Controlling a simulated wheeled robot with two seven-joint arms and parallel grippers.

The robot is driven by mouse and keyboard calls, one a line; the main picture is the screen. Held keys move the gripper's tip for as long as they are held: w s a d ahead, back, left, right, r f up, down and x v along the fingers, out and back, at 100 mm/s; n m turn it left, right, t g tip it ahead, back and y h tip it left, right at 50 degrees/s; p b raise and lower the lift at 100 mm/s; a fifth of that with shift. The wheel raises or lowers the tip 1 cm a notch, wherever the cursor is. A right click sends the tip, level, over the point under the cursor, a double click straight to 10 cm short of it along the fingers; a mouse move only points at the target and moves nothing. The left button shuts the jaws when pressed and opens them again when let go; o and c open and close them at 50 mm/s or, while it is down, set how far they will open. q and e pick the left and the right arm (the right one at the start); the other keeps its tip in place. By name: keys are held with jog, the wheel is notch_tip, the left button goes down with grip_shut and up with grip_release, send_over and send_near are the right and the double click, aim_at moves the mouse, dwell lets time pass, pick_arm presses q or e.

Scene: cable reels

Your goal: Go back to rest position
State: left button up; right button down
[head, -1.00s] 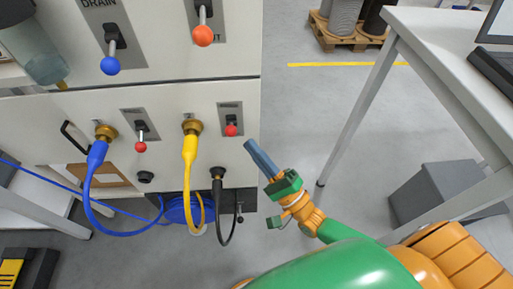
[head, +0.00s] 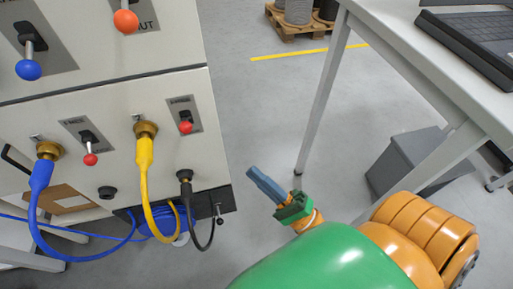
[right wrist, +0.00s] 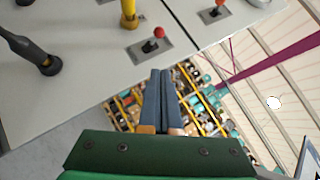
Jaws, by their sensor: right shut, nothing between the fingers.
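My right gripper (head: 262,183) is in front of the grey floor, to the right of the cabinet and apart from it. Its blue fingers are closed together with nothing between them. In the right wrist view the shut fingers (right wrist: 160,85) point toward the cabinet's edge. The green and orange right arm (head: 330,262) comes in from the lower right. My left gripper is not in view.
The white cabinet (head: 70,100) at left carries blue (head: 40,175), yellow (head: 145,155) and black (head: 186,190) cables, and several levers. A white table (head: 400,50) stands at right, with a grey bin (head: 405,160) beneath. Open floor lies between.

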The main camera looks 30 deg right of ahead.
jog(key=d+f+n+g+h+p, duration=0.2)
jog(key=f+n+g+h, duration=0.3)
jog(key=f, duration=0.7)
jog(key=d+f+n+g+h+p, duration=0.15)
jog(key=f+n+g, duration=0.4)
jog(key=f, duration=0.65)
jog(key=s+f+n+g+h+p, duration=0.1)
jog(key=s+f+n+g, duration=0.3)
jog(key=s, duration=0.6)
jog(key=s+f+n+g+h+p, duration=0.1)
jog(key=s+f+n+g, duration=0.4)
jog(key=s, duration=0.5)
notch_tip(320, 180, down, 2)
jog(key=shift+s+d+f+g+h+p, duration=0.15)
jog(key=shift+s+g+h+p, duration=0.2)
jog(key=shift+g+h, duration=0.3)
